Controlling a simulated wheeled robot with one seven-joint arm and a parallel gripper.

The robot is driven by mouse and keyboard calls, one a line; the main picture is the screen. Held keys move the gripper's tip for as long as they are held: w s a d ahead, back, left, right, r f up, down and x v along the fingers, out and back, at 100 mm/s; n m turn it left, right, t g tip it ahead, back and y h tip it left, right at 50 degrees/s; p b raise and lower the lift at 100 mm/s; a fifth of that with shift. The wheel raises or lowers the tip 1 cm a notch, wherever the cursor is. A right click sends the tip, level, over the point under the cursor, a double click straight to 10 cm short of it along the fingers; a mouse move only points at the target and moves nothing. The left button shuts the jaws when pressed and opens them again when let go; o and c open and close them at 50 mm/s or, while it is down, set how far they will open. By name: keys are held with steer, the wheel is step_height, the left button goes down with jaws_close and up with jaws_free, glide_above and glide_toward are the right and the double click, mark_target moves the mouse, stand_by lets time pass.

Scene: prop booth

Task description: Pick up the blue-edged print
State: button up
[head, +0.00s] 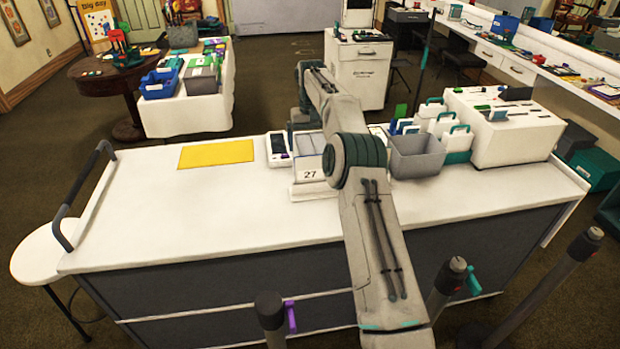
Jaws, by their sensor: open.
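My arm reaches over the white counter (217,213), and its wrist end points down at the counter's back middle. My gripper (304,130) is open there, partly hidden by my own arm, with its fingertips hard to make out. Below it a small white block marked 27 (310,174) stands on the counter, with pale and bluish flat pieces around it. I cannot tell for sure which of these is the blue-edged print, as my arm covers part of that spot. No print shows clearly in the gripper.
A yellow sheet (216,154) lies left of a white device (278,150). A grey bin (416,156), white-and-teal holders (457,144) and a white box (503,131) stand right of my arm. The counter's left front is clear. Posts stand in front.

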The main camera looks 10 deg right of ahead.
mark_target(310, 162)
step_height(310, 162, down, 8)
steer(key=shift+s+a+f+p, duration=0.1)
steer(key=shift+s+a+p, duration=0.05)
steer(key=shift+p, duration=0.7)
steer(key=c, duration=0.4)
